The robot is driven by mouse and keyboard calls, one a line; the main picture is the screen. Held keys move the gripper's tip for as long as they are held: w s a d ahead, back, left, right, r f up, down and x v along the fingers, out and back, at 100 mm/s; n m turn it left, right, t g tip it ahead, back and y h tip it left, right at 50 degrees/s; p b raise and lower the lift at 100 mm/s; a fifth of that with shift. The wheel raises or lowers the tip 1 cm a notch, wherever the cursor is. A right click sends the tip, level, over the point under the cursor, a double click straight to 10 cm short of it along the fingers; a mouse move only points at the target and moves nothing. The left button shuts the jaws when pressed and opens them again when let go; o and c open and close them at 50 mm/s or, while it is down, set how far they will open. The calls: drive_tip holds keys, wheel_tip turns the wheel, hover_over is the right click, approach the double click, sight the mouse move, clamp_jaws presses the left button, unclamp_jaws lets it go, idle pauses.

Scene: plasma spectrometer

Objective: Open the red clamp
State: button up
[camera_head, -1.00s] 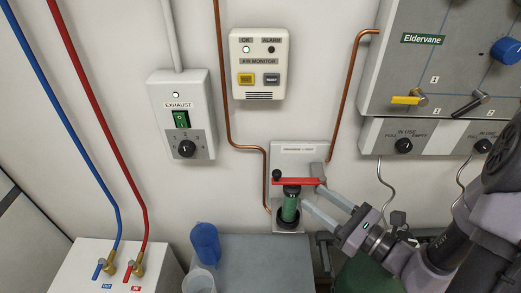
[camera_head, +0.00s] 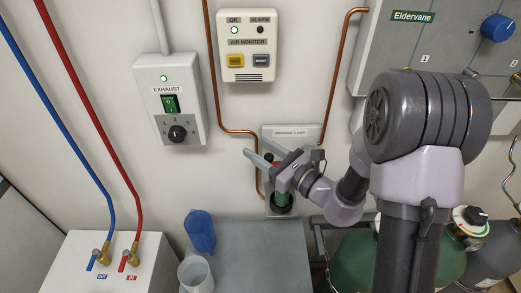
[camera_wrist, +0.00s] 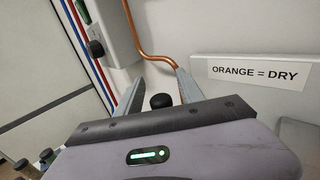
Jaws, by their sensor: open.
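In the wrist view my gripper (camera_wrist: 160,84) is open, and a black knob (camera_wrist: 160,100) shows between the fingers. I cannot tell whether a finger touches it.
A copper pipe (camera_head: 217,95) runs close to the fingers. The exhaust box (camera_head: 171,103) and air monitor (camera_head: 247,44) are on the wall above. A blue bottle (camera_head: 200,231) and a clear beaker (camera_head: 195,274) stand on or beside the grey bench (camera_head: 245,262). Gas cylinders (camera_head: 442,255) stand at right.

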clamp_jaws()
idle(1.4)
